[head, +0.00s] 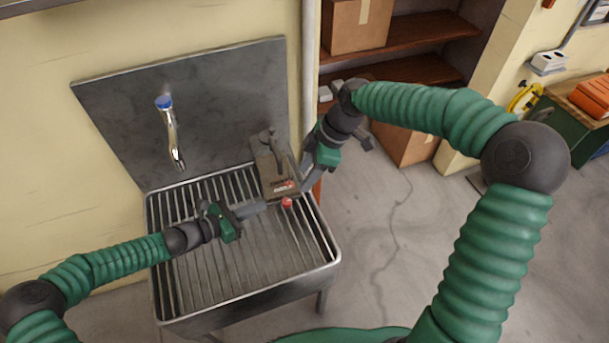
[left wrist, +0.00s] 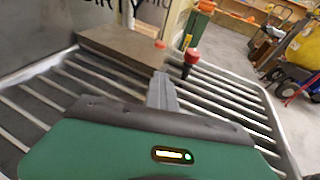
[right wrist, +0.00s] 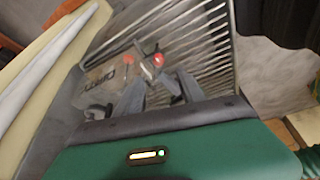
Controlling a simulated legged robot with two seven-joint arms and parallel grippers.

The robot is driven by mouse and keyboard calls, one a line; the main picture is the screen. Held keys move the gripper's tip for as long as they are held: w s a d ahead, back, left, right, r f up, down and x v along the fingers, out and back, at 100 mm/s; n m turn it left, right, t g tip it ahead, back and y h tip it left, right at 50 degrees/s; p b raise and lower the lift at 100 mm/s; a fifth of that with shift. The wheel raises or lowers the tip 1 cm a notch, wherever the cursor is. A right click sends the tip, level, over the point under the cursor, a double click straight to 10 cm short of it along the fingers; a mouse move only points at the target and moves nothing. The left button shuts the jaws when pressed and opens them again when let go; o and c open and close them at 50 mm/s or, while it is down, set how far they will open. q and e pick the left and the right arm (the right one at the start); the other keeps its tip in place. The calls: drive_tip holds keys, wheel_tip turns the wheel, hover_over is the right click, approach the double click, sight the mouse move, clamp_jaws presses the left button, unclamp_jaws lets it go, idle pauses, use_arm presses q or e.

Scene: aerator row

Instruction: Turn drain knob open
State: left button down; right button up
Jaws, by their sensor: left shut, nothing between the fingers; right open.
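A brown-grey box unit (head: 268,180) stands on the sink's slatted rack, at its right back part. A round red knob (head: 287,202) sits at its front. It also shows in the left wrist view (left wrist: 192,56) on a dark stem and in the right wrist view (right wrist: 158,60). A smaller red piece (left wrist: 160,44) is beside it on the box. My left gripper (head: 264,205) is shut and empty, just left of the knob, apart from it in the left wrist view. My right gripper (head: 303,182) is open, right of the box, its fingers pointing toward the knob.
The steel sink (head: 250,297) has a slatted rack, mostly bare, and a tall backsplash (head: 220,90). A tap (head: 171,135) with a blue cap hangs over its left part. Shelves with a cardboard box (head: 357,25) stand behind right. Open floor lies to the right.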

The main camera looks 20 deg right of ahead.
use_arm(q)
drive_tip(key=c, duration=1.7)
unclamp_jaws()
